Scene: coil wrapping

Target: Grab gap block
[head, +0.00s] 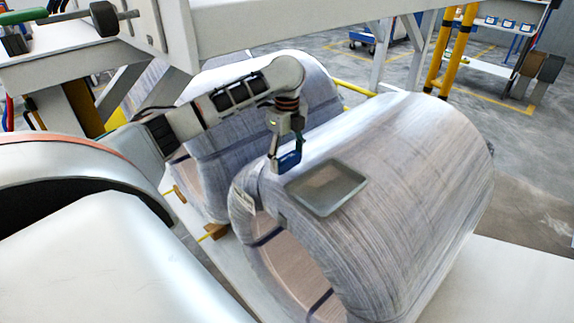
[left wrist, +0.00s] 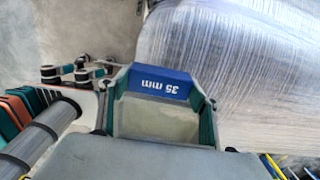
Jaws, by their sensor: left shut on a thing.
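The gap block (head: 290,161) is a small blue block, held above the near wrapped coil by my left gripper (head: 285,156). In the left wrist view the blue block (left wrist: 160,82) shows the upside-down label "35 mm". It sits between the two fingertips of my left gripper (left wrist: 160,98), which is shut on it. The near coil (head: 420,170) lies on its side, wrapped in clear film, with its open bore facing the front left. My right gripper is not in view.
A grey shallow tray (head: 327,187) rests on the near coil, just right of and below the block. A second wrapped coil (head: 315,95) stands behind. A white beam (head: 300,18) crosses the top.

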